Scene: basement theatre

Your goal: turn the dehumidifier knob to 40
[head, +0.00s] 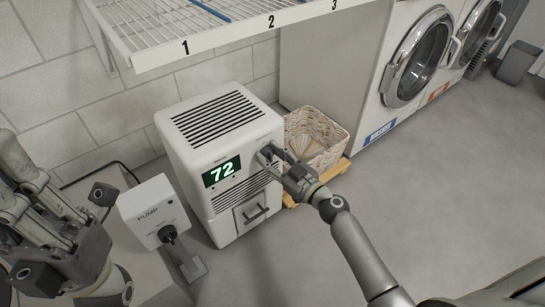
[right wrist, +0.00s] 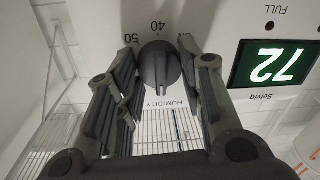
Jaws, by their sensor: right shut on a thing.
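The white dehumidifier (head: 185,160) stands against the wall in the head view, its green display (head: 222,171) reading 72. The same display shows upside down in the right wrist view (right wrist: 273,63). My right gripper (head: 268,155) is at the upper right of its front and hides the knob in the head view. In the right wrist view the dark round knob (right wrist: 158,66) sits between the fingers, which are shut on it. Its raised ridge lines up with the printed 40; 50 is beside that. Which ridge end is the pointer I cannot tell. My left gripper (head: 35,205) is at the far left, away from the dehumidifier.
A white pump box (head: 150,203) with a dark knob stands left of the dehumidifier. A wicker basket (head: 318,137) on a wooden base is close behind my right gripper. A white wire shelf (head: 170,30) overhangs above. Washing machines (head: 415,60) stand at the right; the floor in front is clear.

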